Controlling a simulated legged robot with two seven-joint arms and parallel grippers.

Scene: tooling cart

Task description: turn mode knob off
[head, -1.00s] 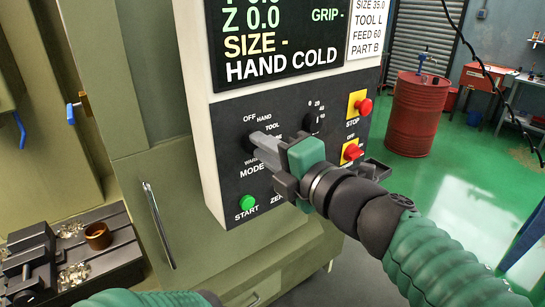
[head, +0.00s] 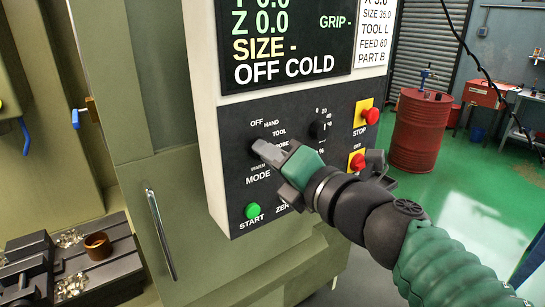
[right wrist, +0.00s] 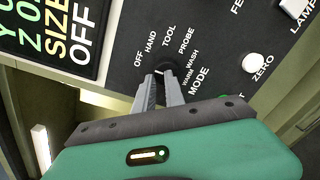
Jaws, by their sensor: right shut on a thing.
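The mode knob (head: 256,142) is a black round knob on the dark control panel, with OFF, HAND, TOOL, PROBE and WARM labels around it. It shows between the finger tips in the right wrist view (right wrist: 166,67), with a small pale mark on its left side, toward OFF and HAND. My right gripper (head: 263,149) is shut on it; its grey fingers partly cover the knob and some labels. The display (head: 285,45) reads OFF COLD. My left gripper is not in view.
A green START button (head: 252,211) sits below the knob. A red STOP button (head: 364,114) and a red OFF switch (head: 357,160) are to the right, the latter close to my gripper. A second dial (head: 318,130) sits above my gripper.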

